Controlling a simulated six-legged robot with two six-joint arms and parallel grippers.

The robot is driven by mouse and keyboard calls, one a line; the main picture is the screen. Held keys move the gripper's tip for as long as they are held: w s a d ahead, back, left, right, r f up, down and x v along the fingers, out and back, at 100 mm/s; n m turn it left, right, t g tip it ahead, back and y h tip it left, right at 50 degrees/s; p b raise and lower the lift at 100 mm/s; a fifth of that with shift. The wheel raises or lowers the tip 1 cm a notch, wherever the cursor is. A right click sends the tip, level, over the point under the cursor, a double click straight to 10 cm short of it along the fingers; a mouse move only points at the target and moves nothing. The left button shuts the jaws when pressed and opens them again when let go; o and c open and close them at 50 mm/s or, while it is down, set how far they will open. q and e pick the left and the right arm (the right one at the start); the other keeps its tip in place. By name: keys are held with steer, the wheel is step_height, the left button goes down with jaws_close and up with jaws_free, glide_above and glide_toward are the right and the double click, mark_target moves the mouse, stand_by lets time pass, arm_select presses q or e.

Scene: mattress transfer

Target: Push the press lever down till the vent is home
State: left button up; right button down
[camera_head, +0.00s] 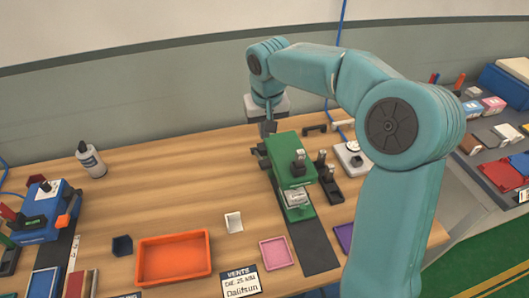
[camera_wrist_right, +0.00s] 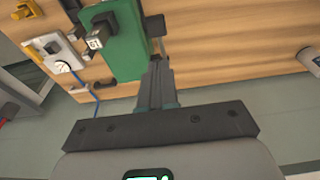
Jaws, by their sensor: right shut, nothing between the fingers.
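The green press (camera_head: 292,160) stands on the wooden bench, and its top also shows in the wrist view (camera_wrist_right: 122,40). A dark bar (camera_wrist_right: 154,26) at the side of the press looks like the press lever. My right gripper (camera_head: 269,128) is at the back left corner of the press, pointing down. In the wrist view my right gripper (camera_wrist_right: 156,66) is shut and empty, its fingertips close to the dark bar. I cannot tell whether they touch. A pale block (camera_head: 296,198) sits low at the front of the press. I cannot make out the vent. My left gripper is out of view.
An orange tray (camera_head: 174,282), a pink tray (camera_head: 276,253) and a small white piece (camera_head: 233,222) lie on the bench. A bottle (camera_head: 91,160) stands at the back left. A white dial gauge stand (camera_head: 351,161) is right of the press. Bare wood lies left of the press.

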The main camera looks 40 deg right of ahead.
glide_above(264, 162)
steer(key=f, duration=0.5)
steer(key=shift+w+d+f+p, duration=0.2)
steer(key=shift+w+f+p, duration=0.05)
steer(key=shift+f+p, duration=0.15)
steer(key=shift+s+a+f, duration=0.1)
steer(key=shift+s+f, duration=0.1)
steer(key=shift+f, duration=0.35)
steer(key=shift+s+a+f, duration=0.1)
steer(key=shift+s+f, duration=0.1)
steer(key=shift+f, duration=0.3)
steer(key=shift+s+a+f+p, duration=0.1)
steer(key=shift+f+p, duration=0.2)
steer(key=shift+f, duration=0.25)
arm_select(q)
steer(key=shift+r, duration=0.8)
arm_select(e)
steer(key=shift+f, duration=0.15)
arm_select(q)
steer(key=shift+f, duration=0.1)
